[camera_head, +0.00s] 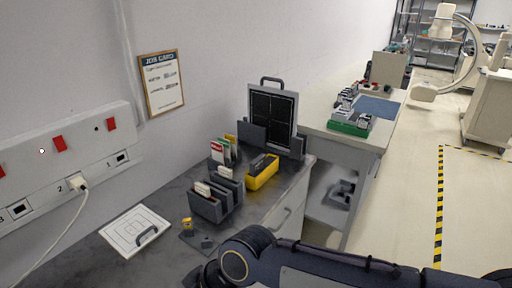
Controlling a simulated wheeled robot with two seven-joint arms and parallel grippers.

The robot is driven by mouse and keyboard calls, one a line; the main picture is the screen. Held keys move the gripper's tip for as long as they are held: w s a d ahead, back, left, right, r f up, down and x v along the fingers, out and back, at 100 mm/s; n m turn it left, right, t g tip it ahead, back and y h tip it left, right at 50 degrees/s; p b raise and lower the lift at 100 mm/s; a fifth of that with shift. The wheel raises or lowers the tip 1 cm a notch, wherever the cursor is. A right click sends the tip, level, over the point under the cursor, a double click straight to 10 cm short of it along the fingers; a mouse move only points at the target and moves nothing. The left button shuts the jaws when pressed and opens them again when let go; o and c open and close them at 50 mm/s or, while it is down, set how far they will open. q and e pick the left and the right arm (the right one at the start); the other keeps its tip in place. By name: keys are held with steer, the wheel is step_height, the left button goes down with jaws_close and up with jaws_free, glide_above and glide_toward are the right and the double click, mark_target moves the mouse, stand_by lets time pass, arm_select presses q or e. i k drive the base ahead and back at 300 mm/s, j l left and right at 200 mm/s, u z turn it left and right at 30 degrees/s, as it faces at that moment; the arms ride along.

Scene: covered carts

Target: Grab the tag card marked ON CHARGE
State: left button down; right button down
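Several tag cards stand in two places on the dark bench at the left. A small holder at the back has a red-and-white card (216,152), a green-edged card (226,150) and a yellow card (231,139). A dark slotted rack (209,209) in front of it holds pale cards (202,189). The lettering is too small to read, so I cannot tell which card says ON CHARGE. My dark arm crosses the bottom of the view from the right. Neither gripper can be made out.
A yellow bin (263,177) and an upright framed black panel (272,112) stand behind the rack. A white board with a handle (135,231) lies at the bench front. A socket strip (60,165) with a plugged cable is on the wall. Open floor lies at right.

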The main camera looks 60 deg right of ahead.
mark_target(233, 139)
steer(key=z, duration=1.8)
steer(key=i+l+u, duration=0.2)
steer(key=u, duration=1.1)
steer(key=i+l+u, duration=0.1)
steer(key=l+u, duration=0.35)
steer(key=l, duration=0.35)
steer(key=l+u, duration=0.5)
steer(key=l, duration=0.3)
steer(key=k+l, duration=0.1)
steer(key=l, duration=0.4)
steer(key=k+l, duration=0.1)
steer(key=l, duration=0.45)
